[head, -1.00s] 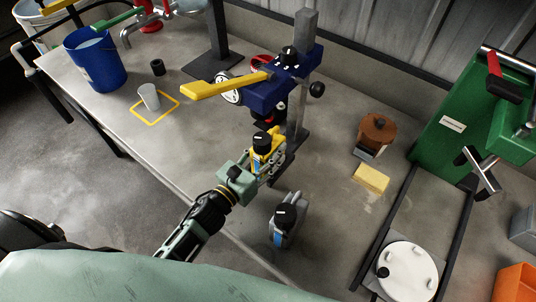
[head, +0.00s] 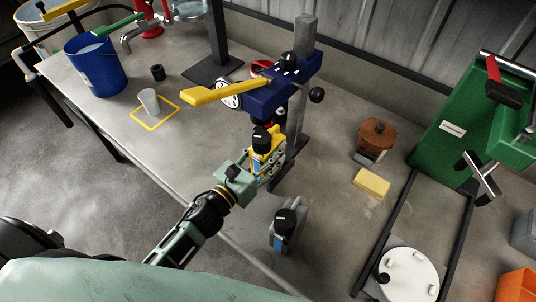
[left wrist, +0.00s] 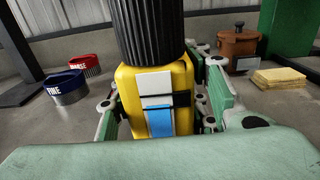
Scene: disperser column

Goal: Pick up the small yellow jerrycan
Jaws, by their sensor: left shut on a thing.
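The small yellow jerrycan (head: 276,144) with a black ribbed cap is upright at the foot of the dispenser column. It fills the middle of the left wrist view (left wrist: 181,82), with a white and blue label facing the camera. My left gripper (head: 268,166) is shut on the jerrycan, with its green fingers on both sides of the body. I cannot tell whether the can's base touches the bench, as it is hidden. My right gripper is not in view.
The dispenser column has a blue head (head: 288,82) and yellow lever (head: 215,92) close beyond the can. A grey jerrycan (head: 287,228) stands nearer. Red and blue cups (left wrist: 66,86) stand left in the wrist view.

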